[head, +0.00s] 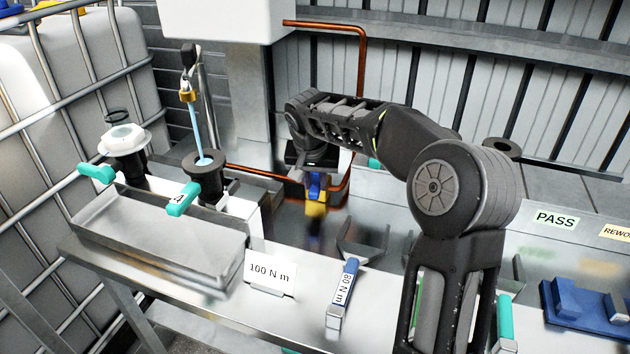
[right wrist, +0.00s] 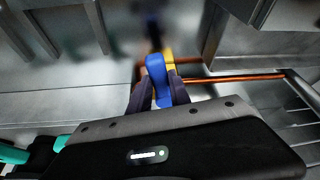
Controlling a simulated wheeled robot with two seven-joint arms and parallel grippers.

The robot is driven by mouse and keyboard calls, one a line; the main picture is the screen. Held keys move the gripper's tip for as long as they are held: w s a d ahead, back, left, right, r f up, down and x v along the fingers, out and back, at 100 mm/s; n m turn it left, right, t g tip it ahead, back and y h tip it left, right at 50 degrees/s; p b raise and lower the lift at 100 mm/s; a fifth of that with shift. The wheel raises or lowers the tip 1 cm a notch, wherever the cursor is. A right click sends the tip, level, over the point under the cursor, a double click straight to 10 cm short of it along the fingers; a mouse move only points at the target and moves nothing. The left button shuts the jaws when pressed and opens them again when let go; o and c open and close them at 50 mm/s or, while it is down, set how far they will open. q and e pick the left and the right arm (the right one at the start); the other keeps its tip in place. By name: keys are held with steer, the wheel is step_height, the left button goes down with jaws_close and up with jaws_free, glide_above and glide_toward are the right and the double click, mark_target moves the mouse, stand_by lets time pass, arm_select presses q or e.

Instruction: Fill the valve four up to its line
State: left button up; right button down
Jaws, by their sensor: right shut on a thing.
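The black open-topped valve body (head: 220,172) stands at the left of the bench, with a teal lever (head: 184,199) marked 4 in front. A thin light blue stream runs from the brass spout (head: 187,95) into its opening, where light blue shows. I cannot make out a fill line or the level. My left gripper is not in view.
A 100 N m card (head: 270,275) and blue 80 N m tool (head: 343,290) are near the front edge. A copper pipe (head: 362,80) runs behind my arm.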

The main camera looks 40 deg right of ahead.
stand_by(0.3)
steer(key=shift+w+a+f+m+b, duration=0.1)
steer(key=shift+w+a+m+b, duration=0.2)
steer(key=shift+m+b, duration=0.2)
steer(key=shift+w+a+m+g+h, duration=0.2)
steer(key=shift+w+m+g+h, duration=0.15)
steer(key=shift+m, duration=0.25)
steer(key=shift+s+d, duration=0.1)
steer(key=shift+s, duration=0.05)
steer(key=c, duration=1.2)
jaws_free()
